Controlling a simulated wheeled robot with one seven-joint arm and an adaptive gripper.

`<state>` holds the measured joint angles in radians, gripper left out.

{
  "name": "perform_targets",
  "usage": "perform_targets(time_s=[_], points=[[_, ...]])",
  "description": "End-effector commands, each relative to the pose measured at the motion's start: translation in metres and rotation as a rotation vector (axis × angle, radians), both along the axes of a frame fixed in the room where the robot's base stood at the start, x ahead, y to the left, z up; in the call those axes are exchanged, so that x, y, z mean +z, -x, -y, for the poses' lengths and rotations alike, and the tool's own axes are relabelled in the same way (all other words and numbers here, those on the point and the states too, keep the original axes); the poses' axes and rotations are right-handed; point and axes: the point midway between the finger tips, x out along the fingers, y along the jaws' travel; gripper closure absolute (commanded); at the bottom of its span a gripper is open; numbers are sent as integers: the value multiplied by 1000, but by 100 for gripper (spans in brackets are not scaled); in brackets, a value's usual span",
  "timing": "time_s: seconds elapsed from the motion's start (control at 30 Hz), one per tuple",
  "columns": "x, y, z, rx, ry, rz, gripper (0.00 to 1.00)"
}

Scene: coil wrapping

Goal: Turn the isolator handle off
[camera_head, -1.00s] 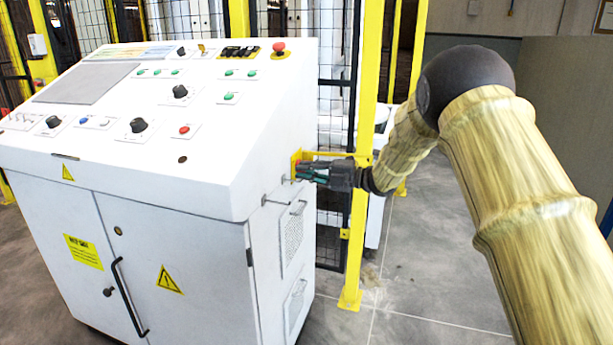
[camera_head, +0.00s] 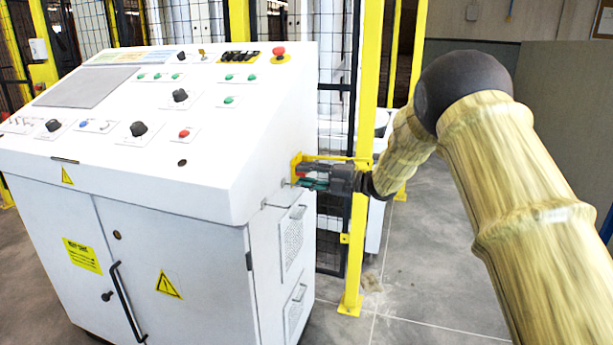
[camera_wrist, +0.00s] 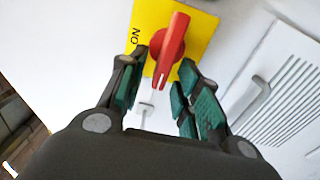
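The red isolator handle (camera_wrist: 172,48) sits on a yellow plate (camera_wrist: 200,22) marked "ON" in the wrist view. In that view the handle runs from upper right to lower left, its lower end between my fingers. My gripper (camera_wrist: 160,85) is open, with one green-padded finger on each side of the handle. Clear gaps to the handle show, wider on the left. In the head view the yellow plate (camera_head: 296,167) is on the right side of the white console (camera_head: 215,150). My gripper (camera_head: 312,178) reaches it from the right and hides most of the handle.
A yellow post (camera_head: 362,150) of the mesh fence stands close by my wrist, with a yellow bar above the gripper. Vented panels with handles (camera_wrist: 262,92) are on the console side near the isolator. The floor (camera_head: 430,270) to the right is clear.

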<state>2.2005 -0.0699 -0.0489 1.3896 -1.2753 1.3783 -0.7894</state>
Motion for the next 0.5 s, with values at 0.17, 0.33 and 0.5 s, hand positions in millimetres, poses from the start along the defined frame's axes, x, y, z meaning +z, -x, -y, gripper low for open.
perform_targets(time_s=[0.17,0.33,0.5], points=[[0,2,6,-1,0,0,67],[0,8,26,-1,0,-1,67],[0,18,57,-3,-2,-2,67]])
